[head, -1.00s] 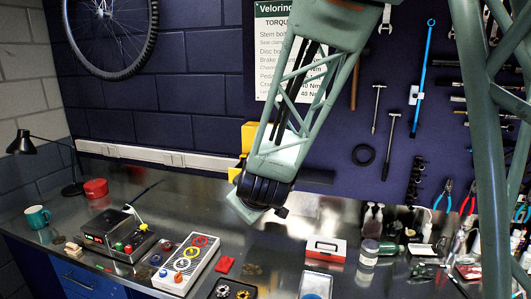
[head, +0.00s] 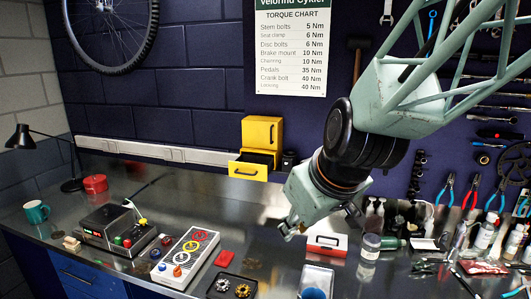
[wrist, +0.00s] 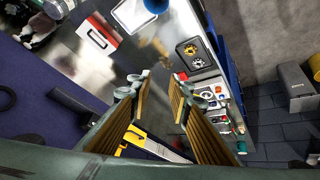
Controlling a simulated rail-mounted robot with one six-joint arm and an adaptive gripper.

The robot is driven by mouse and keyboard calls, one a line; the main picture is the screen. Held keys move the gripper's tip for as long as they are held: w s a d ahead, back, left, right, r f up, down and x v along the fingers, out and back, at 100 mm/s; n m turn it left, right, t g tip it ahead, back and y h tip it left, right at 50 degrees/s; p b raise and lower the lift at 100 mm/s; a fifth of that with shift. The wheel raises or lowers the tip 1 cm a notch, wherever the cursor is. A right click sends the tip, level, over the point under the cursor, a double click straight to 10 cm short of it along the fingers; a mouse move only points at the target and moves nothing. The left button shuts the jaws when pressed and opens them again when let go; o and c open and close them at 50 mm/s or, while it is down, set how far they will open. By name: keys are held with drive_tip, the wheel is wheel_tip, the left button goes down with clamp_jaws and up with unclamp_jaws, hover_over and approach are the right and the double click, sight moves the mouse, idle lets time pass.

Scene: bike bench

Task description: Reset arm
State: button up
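My gripper (head: 290,228) hangs over the bench at the middle right in the head view, pointing down and left. In the wrist view my gripper (wrist: 158,82) shows two fingers with tan ribbed pads, spread apart with a clear gap. Nothing is held between them. The steel bench top (head: 140,187) lies below. A small blurred brown shape shows beyond the fingertips in the wrist view; I cannot tell what it is.
A yellow drawer cabinet (head: 262,132) stands at the back wall, its lower drawer out. A red-and-white box (head: 326,243) is near my gripper. Bottles and pliers (head: 470,192) crowd the right. A control panel (head: 186,257) and a grey button box (head: 118,229) are left.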

drive_tip(key=s+d+r+m+b, duration=0.1)
drive_tip(key=s+d+m, duration=0.1)
drive_tip(key=s+d, duration=0.3)
drive_tip(key=s+d+r+m+g+h+b, duration=0.1)
drive_tip(key=s+d, duration=0.4)
drive_tip(key=s, duration=0.9)
drive_tip(key=s+d+r+m+g+h+b, duration=0.1)
drive_tip(key=s+d+m, duration=0.2)
drive_tip(key=s, duration=0.6)
drive_tip(key=shift+s+d+m, duration=0.3)
drive_tip(key=shift+d+m, duration=0.1)
drive_tip(key=shift+d, duration=0.55)
idle(0.3)
